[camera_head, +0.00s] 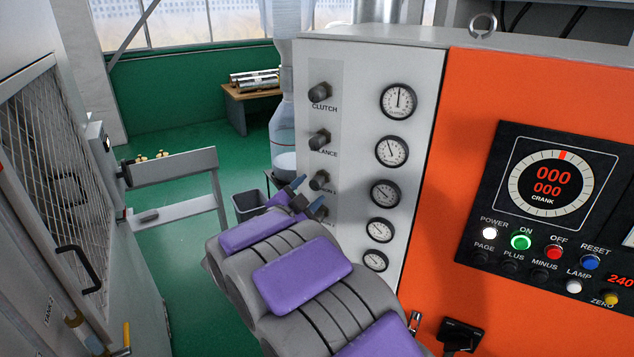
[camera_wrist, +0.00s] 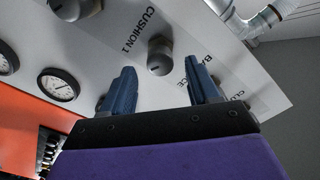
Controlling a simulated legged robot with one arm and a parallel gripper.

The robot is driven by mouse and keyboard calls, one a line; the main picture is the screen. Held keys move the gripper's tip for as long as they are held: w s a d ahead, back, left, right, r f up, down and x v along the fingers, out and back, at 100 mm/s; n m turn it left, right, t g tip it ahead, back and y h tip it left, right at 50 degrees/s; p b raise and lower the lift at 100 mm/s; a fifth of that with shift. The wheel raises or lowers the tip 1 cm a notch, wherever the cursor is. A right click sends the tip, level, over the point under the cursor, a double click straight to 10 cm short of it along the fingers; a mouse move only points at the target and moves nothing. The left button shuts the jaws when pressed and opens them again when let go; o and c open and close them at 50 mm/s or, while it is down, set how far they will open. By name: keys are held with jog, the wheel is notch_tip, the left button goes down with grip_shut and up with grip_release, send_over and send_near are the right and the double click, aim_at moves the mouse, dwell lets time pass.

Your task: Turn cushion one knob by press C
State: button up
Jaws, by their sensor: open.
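The cushion one knob (camera_head: 319,180) is a dark grey round knob, third down the left column of the pale panel. In the wrist view it (camera_wrist: 160,54) stands beside the label "CUSHION 1", just beyond and between the fingertips. My gripper (camera_head: 308,193) is open, with two blue fingers pointing at the panel. In the wrist view my gripper (camera_wrist: 160,67) has nothing between its fingers. In the head view the fingers partly cover the knob's label and the area below it. I cannot tell whether a finger touches the knob.
The balance knob (camera_head: 319,140) and clutch knob (camera_head: 319,92) are above. Another knob (camera_wrist: 76,7) shows at the top left of the wrist view. Several gauges (camera_head: 397,101) run down the panel's right side. An orange panel (camera_head: 460,150) with a crank display is further right.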

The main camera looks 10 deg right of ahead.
aim_at(314, 185)
jog(key=x, duration=0.5)
jog(key=c, duration=1)
jog(key=n+p, duration=0.1)
jog(key=p, duration=0.2)
jog(key=shift+r, duration=0.3)
jog(key=shift+f+n+p, duration=0.1)
jog(key=shift+n+p, duration=0.7)
jog(key=shift+p, duration=0.2)
jog(key=o, duration=1)
jog(key=shift+w+f, duration=0.1)
